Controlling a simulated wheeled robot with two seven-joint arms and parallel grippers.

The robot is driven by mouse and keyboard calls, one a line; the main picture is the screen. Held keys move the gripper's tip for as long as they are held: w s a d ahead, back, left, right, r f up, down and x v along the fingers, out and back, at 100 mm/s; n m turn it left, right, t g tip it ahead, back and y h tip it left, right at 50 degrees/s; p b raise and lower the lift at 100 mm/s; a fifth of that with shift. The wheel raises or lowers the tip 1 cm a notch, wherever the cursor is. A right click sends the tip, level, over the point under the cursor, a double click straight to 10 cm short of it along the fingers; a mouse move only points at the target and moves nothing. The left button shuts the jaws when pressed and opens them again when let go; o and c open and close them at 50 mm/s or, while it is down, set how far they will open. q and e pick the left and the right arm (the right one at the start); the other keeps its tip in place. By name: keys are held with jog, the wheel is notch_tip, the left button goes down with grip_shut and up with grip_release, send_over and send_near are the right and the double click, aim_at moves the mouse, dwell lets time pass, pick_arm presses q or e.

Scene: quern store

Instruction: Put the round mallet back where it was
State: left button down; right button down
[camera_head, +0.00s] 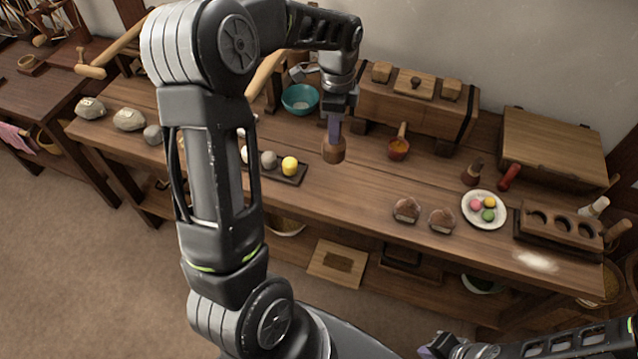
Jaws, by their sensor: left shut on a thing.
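My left gripper (335,128) hangs above the middle of the long wooden workbench (350,192), pointing down. It is shut on the round mallet (334,151), whose brown rounded wooden head shows just below the fingers. The handle is mostly hidden by the fingers, and I cannot tell whether the head touches the bench. My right gripper (440,347) is at the bottom right edge, low in front of the bench. It is partly cut off, and its jaws cannot be made out.
Behind the mallet stand a wooden chest (415,105) and a teal bowl (300,98). A white plate (484,210) and a holed wooden rack (556,229) are farther right.

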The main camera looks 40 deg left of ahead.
aim_at(334, 156)
pick_arm(q)
jog(key=shift+w+d, duration=0.1)
jog(key=shift+w, duration=0.1)
jog(key=shift+s, duration=0.2)
jog(key=shift+f, duration=0.35)
jog(key=shift+w+f+p, duration=0.1)
jog(key=shift+f+p, duration=0.3)
jog(key=shift+f, duration=2.35)
jog(key=shift+f, duration=1.9)
jog(key=c, duration=1.1)
grip_release()
jog(key=shift+f, duration=0.15)
jog(key=shift+c, duration=0.2)
